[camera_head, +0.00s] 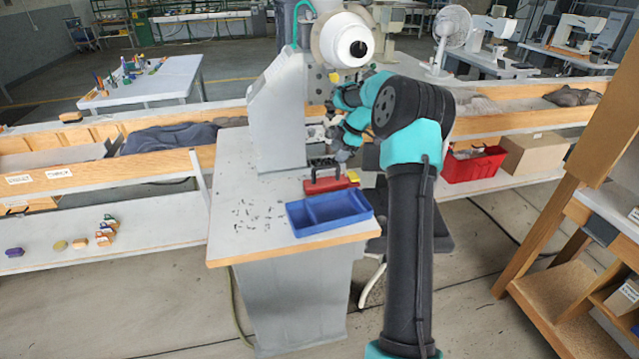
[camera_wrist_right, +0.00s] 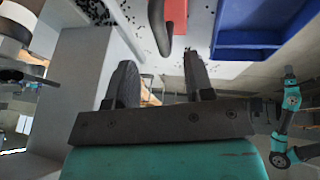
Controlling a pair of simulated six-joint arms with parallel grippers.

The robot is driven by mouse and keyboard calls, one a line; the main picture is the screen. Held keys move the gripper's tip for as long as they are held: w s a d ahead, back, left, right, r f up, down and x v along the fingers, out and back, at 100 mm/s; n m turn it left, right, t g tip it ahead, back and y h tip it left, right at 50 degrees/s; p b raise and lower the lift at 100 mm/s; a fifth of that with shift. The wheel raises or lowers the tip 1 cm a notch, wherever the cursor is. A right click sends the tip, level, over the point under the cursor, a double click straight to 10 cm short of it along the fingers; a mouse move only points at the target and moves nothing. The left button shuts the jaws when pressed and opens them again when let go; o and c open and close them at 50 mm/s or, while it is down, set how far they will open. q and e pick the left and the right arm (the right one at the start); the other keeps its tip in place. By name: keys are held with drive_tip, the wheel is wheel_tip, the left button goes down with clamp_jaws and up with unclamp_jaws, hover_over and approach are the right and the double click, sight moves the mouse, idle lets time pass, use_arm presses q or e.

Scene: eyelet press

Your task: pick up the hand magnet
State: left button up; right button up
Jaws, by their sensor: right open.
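The hand magnet (camera_head: 331,184), a red block with a black arched handle, lies on the light press table (camera_head: 235,170) behind the blue tray. In the right wrist view its red body (camera_wrist_right: 177,12) and black handle (camera_wrist_right: 158,28) show at the top centre. My right gripper (camera_head: 341,156) is just above and behind the magnet in the head view. In the wrist view the gripper (camera_wrist_right: 160,60) is open, and the handle's end appears between its two fingertips. No grip on it shows; the exact gap is unclear. My left gripper does not show.
A blue two-part tray (camera_head: 329,212) stands in front of the magnet. A small yellow piece (camera_head: 353,177) is at the magnet's right end. The white press (camera_head: 280,112) rises behind. Small dark bits (camera_head: 252,211) are scattered on the table's left.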

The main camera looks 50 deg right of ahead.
sight(330, 165)
drive_tip(key=shift+x, duration=3.8)
drive_tip(key=c, duration=0.9)
drive_tip(key=shift+r, duration=0.1)
drive_tip(key=shift+r, duration=0.15)
